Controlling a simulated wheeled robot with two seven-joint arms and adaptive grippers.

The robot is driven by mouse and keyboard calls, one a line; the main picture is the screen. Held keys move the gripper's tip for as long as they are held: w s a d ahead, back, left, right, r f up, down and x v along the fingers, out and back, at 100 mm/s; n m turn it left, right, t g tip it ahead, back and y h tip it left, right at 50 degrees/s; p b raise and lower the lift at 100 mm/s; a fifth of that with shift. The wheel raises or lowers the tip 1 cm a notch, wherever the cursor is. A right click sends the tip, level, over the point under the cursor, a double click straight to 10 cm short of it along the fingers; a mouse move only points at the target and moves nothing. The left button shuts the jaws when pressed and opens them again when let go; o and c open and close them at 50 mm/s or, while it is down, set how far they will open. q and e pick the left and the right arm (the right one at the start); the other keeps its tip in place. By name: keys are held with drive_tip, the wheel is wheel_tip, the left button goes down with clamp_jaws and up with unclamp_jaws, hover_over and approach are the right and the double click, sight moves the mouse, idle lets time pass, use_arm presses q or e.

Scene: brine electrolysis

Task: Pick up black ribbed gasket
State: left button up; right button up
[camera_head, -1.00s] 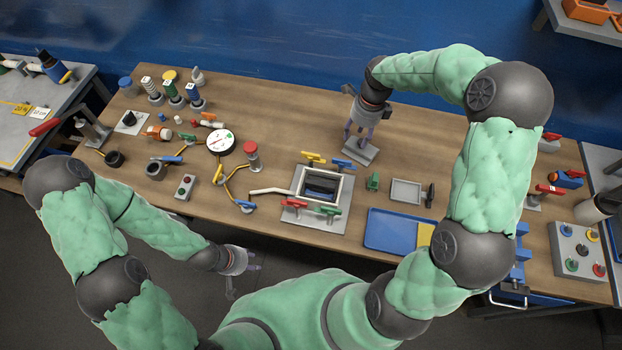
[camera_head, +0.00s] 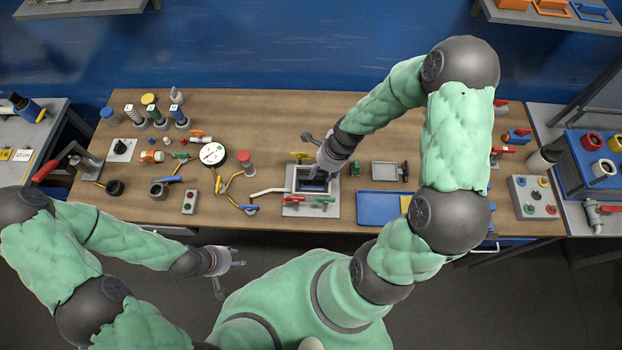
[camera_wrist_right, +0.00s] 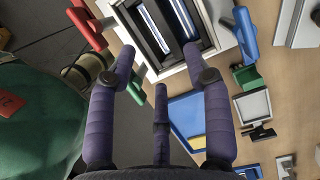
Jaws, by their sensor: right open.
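I cannot single out the black ribbed gasket for certain. Dark, narrow frame-like parts (camera_wrist_right: 160,28) lie inside the pale rectangular cell box in the right wrist view. The cell box (camera_head: 296,207) stands at the table's front middle, its opening partly covered by my right gripper in the head view. My right gripper (camera_wrist_right: 162,58) has its purple fingers spread, with nothing between them, pointing toward the cell box. In the head view the same gripper (camera_head: 320,172) is above the box. My left gripper (camera_head: 238,258) is open and empty, off the table's front edge.
A gauge (camera_head: 213,154), yellow tubing and several bottles occupy the left. The table's back middle is clear.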

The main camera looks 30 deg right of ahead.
drive_tip(key=x, duration=0.3)
drive_tip(key=w+x, duration=0.1)
drive_tip(key=x, duration=0.2)
drive_tip(key=shift+w+a+f, duration=0.1)
drive_tip(key=shift+a+f, duration=0.05)
drive_tip(key=shift+a, duration=0.1)
drive_tip(key=shift+f, duration=0.25)
drive_tip(key=shift+f, duration=0.1)
clamp_jaws()
idle(0.3)
